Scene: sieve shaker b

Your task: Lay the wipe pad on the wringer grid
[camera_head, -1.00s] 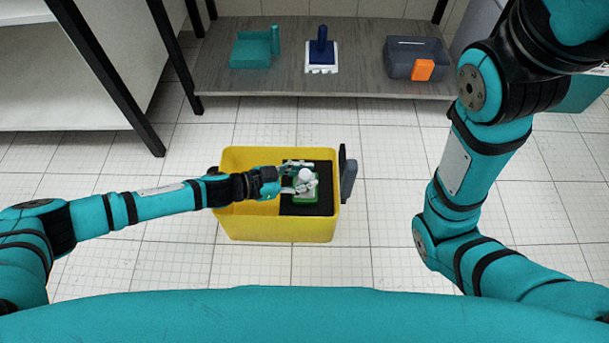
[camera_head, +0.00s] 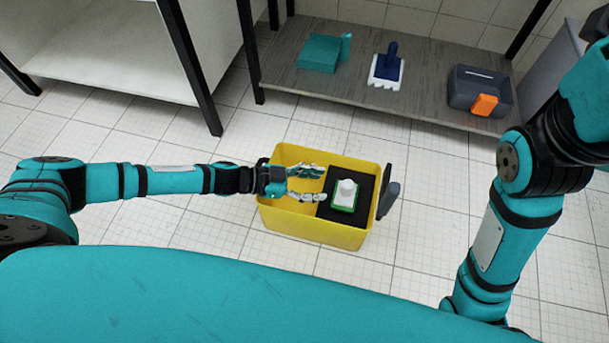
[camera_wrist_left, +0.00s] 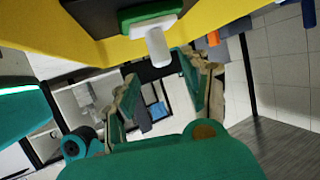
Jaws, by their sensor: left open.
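The wipe pad (camera_head: 344,197), white on top with a green base and a pale knob, lies on the dark wringer grid (camera_head: 328,208) at the right side of the yellow bucket (camera_head: 290,219). My left gripper (camera_head: 324,185) is open and empty, to the left of the pad and apart from it. In the left wrist view the pad's white knob (camera_wrist_left: 158,47) and green base (camera_wrist_left: 150,14) show at the top, beyond the open fingers (camera_wrist_left: 160,90). My right gripper is not in view; only its arm shows.
A grey wooden shelf (camera_head: 420,95) behind the bucket holds a teal dustpan-like item (camera_head: 320,57), a blue-handled brush (camera_head: 386,68) and a dark grey box (camera_head: 462,88) with an orange block (camera_head: 485,105). A grey piece stands at the bucket's right side. Tiled floor around it is clear.

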